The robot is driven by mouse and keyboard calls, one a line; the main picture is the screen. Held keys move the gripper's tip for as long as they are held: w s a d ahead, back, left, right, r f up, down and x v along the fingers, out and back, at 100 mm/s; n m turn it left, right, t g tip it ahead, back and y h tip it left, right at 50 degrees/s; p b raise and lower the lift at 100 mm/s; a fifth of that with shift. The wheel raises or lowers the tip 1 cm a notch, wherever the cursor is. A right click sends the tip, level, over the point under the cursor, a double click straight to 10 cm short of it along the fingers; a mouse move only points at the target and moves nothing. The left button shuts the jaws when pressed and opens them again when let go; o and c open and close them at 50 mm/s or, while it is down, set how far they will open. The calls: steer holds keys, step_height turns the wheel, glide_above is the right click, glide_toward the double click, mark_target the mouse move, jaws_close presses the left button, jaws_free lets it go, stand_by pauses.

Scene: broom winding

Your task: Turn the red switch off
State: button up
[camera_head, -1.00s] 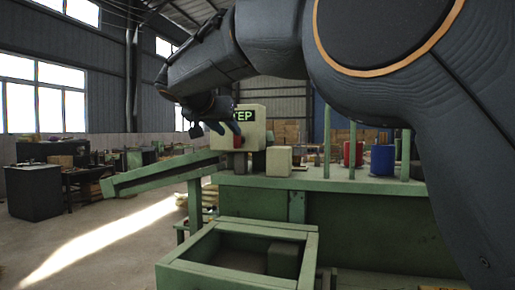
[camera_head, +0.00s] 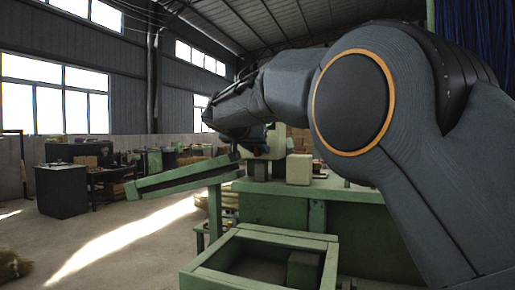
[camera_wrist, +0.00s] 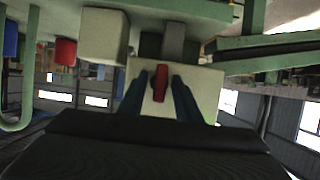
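The red switch (camera_wrist: 161,84) is a small red lever on the face of a cream box (camera_wrist: 207,88). The wrist view shows the scene upside down. My gripper (camera_wrist: 159,76) is open, with one dark blue finger on each side of the switch in that view. Gaps show between the switch and both fingers. I cannot tell how deep the fingertips reach. In the head view my gripper (camera_head: 258,150) is in front of the cream box (camera_head: 276,141), and my wrist and fingers mostly hide the switch and the box's sign.
The green workbench (camera_head: 270,209) carries a cream block (camera_head: 299,169) beside the box. A sloping green chute (camera_head: 180,182) runs off to the left. A green open crate (camera_head: 281,237) is in front. A red spool (camera_wrist: 66,52) and blue spool (camera_wrist: 10,38) show in the wrist view.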

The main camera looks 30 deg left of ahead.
steer(key=c, duration=0.7)
